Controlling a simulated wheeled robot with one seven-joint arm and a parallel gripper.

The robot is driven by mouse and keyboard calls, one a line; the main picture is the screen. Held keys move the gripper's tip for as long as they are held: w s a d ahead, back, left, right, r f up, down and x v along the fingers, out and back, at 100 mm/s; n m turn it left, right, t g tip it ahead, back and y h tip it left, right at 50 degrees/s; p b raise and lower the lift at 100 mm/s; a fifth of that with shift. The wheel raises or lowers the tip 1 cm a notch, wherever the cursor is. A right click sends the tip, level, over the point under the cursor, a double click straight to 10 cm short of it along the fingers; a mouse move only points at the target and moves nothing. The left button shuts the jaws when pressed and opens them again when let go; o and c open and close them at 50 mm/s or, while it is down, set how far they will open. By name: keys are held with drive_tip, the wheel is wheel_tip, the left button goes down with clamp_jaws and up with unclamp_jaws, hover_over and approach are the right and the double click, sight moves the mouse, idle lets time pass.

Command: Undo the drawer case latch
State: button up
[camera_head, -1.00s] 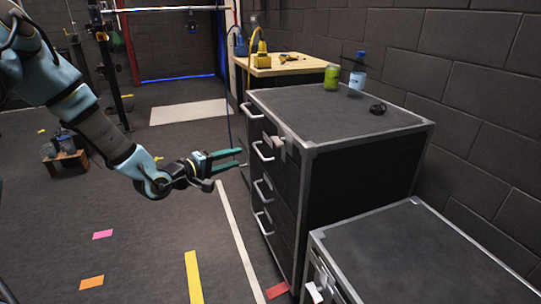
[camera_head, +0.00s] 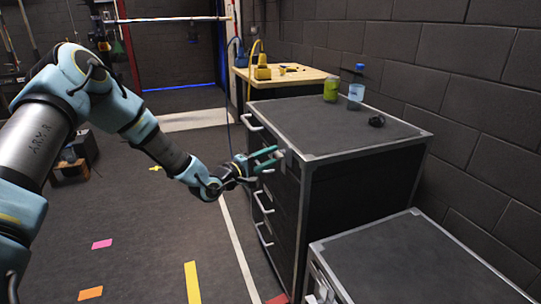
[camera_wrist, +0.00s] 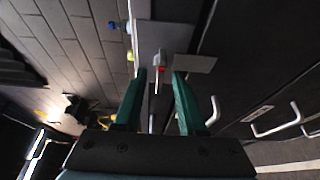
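The dark drawer case (camera_head: 350,190) with a grey metal frame stands right of centre in the head view. Its latch (camera_head: 289,157) is a small grey piece at the upper front near the near corner, partly hidden by my gripper. In the wrist view the latch shows as a grey plate (camera_wrist: 194,63) with a small red and white part (camera_wrist: 158,70). My gripper (camera_head: 272,158) has green fingers and is close in front of the latch. In the wrist view my gripper (camera_wrist: 160,76) is open, its fingers apart on either side of the red and white part. I cannot tell whether they touch it.
A green can (camera_head: 332,90), a blue-capped bottle (camera_head: 356,88) and a small black object (camera_head: 377,120) are on top of the case. White drawer handles (camera_head: 262,200) stick out below my gripper. A lower case (camera_head: 415,260) stands in front. Floor at left is mostly clear.

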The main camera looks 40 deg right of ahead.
drive_tip(key=shift+d, duration=0.15)
drive_tip(key=shift+c, duration=0.2)
clamp_jaws()
idle(0.3)
